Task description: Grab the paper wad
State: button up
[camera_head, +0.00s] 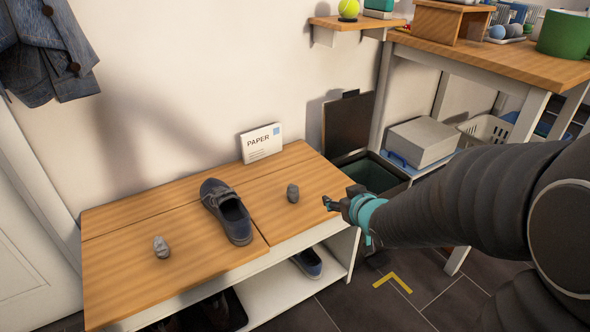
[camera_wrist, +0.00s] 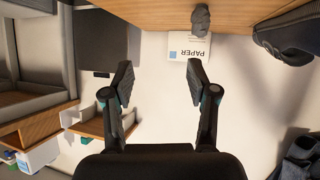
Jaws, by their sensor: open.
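Two small grey crumpled lumps lie on the wooden bench top (camera_head: 190,262). One lump (camera_head: 293,193) is right of the shoe, the other, lighter lump (camera_head: 161,247) is left of it. I cannot tell for sure which is the paper wad. My gripper (camera_head: 331,203) is open and empty, just right of the right lump and apart from it. In the wrist view, which is upside down, my gripper (camera_wrist: 160,66) has its fingers spread, and the right lump (camera_wrist: 201,20) shows beyond them at the top.
A dark shoe (camera_head: 228,211) lies between the lumps. A white card reading PAPER (camera_head: 261,143) leans on the wall behind. A bin with its lid (camera_head: 348,123) raised stands right of the bench. Another shoe (camera_head: 307,262) is on the shelf below. A wooden table (camera_head: 490,60) stands right.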

aim_at(296, 191)
jog(key=w+a+f+y, duration=0.1)
jog(key=w+a+f, duration=0.1)
jog(key=a, duration=0.1)
jog(key=w+a+f+n+y, duration=0.1)
jog(key=w+a+f, duration=0.1)
jog(key=w+a, duration=0.1)
jog(key=w+a+f+y, duration=0.1)
jog(key=w+a+f, duration=0.1)
jog(key=a, duration=0.1)
jog(key=shift+w, duration=0.15)
jog(key=shift+a+r+x, duration=0.1)
jog(key=shift+r+x, duration=0.05)
jog(key=shift+x, duration=1.25)
jog(key=shift+a+r+x, duration=0.1)
jog(key=shift+x, duration=1.25)
jog(key=shift+c, duration=0.2)
jog(key=c, duration=0.8)
